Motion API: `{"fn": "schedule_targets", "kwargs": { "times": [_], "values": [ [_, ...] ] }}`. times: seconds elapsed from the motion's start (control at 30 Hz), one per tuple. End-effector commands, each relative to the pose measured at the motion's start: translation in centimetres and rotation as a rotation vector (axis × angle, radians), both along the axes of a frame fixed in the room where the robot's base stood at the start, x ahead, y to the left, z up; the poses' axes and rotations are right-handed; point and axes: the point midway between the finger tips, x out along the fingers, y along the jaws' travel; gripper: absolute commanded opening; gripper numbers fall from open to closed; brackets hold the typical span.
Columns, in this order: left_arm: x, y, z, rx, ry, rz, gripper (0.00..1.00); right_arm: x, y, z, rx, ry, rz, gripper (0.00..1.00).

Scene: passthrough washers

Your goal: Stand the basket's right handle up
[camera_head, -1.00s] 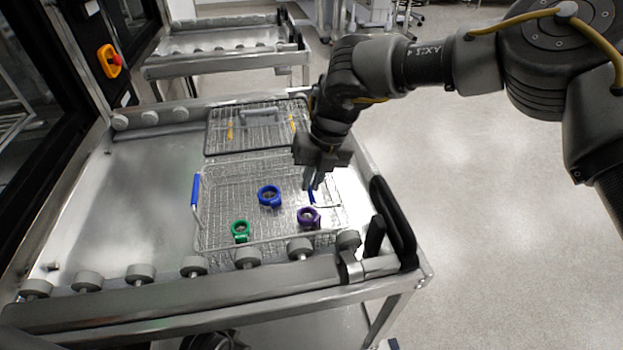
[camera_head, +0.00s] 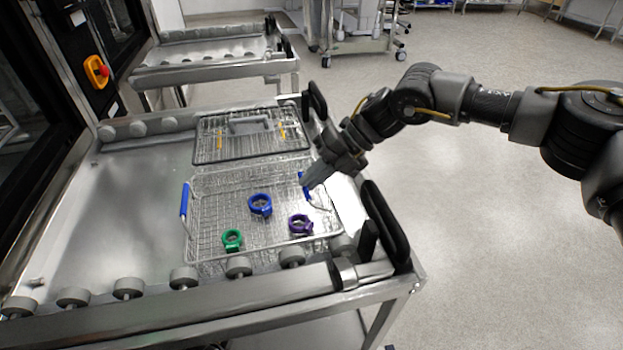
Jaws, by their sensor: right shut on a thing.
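The wire basket (camera_head: 213,195) sits on the steel trolley top and holds a blue ring (camera_head: 260,205), a green ring (camera_head: 232,239) and a purple ring (camera_head: 300,224). Its left handle (camera_head: 185,199), with a blue grip, stands up at the left side. Its right handle (camera_head: 305,187), also with a blue grip, is at the basket's right side. My right gripper (camera_head: 308,184) comes in from the right and is shut on the right handle; its fingers hide part of the grip. The handle's exact tilt is hard to tell. My left gripper is out of view.
Rollers line the front edge, and a black trolley handle (camera_head: 386,225) rises at the right. The trolley top's left side is clear.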

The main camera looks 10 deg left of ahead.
Motion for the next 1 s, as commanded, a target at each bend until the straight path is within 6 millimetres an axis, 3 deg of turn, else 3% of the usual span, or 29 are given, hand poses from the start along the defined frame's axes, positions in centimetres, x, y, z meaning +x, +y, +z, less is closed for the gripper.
{"fn": "schedule_targets", "kwargs": {
  "times": [0.43, 0.47, 0.6, 1.0],
  "values": [
    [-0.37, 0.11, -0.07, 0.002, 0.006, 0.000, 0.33, -0.01, -0.04, -0.01, 0.011, 0.005, 0.001, 0.00],
    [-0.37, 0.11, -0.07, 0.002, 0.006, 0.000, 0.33, -0.01, -0.04, -0.01, 0.010, 0.005, 0.001, 0.13],
    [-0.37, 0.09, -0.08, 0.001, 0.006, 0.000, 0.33, -0.02, -0.04, 0.00, 0.010, 0.005, 0.001, 0.31],
    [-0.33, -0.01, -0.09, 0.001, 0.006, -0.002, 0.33, 0.32, -0.61, 0.63, 0.010, 0.004, -0.001, 0.33]
  ]
}}
